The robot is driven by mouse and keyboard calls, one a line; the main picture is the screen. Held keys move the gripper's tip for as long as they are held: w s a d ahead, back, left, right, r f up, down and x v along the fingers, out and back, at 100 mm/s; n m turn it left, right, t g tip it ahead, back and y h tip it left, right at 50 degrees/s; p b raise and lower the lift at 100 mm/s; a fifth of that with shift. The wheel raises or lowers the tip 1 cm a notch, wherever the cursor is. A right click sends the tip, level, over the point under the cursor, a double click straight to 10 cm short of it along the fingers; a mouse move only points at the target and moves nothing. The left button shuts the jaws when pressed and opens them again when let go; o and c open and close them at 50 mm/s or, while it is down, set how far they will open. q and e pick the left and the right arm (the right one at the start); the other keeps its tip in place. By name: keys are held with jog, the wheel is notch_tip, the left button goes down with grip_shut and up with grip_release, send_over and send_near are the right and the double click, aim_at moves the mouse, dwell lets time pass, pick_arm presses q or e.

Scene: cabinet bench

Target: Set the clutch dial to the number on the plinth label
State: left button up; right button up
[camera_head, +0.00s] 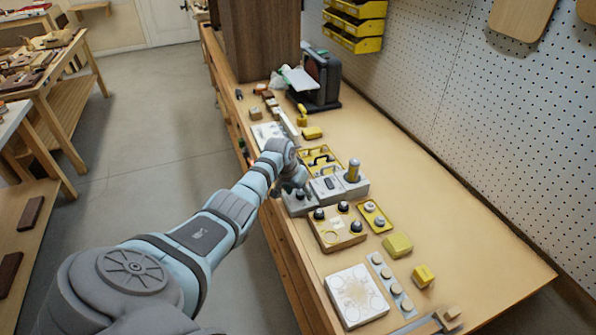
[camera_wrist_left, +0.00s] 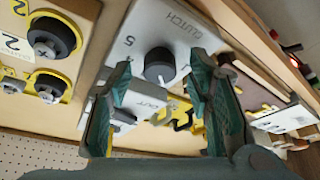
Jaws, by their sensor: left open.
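The clutch dial (camera_wrist_left: 158,64) is a dark round knob on a pale plate (camera_wrist_left: 140,28) marked CLUTCH, with a 5 to its left in the left wrist view. Its pointer setting is not clear. My left gripper (camera_wrist_left: 157,88) is open, its fingers on either side of the dial in that view; I cannot tell whether they touch it. In the head view my left gripper (camera_head: 293,184) is over the grey unit (camera_head: 299,207), hiding much of the dial. A grey block with a yellow cylinder (camera_head: 353,170) stands to its right. I cannot identify the plinth label for certain. My right gripper is not in view.
A wooden board with black knobs (camera_head: 336,228) sits close in front of the grey unit. The bench is clear along the pegboard side.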

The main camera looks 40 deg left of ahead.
pick_arm(q)
jog(key=v, duration=1.1)
jog(key=shift+r, duration=0.3)
jog(key=shift+s+d, duration=0.1)
jog(key=shift+s, duration=0.05)
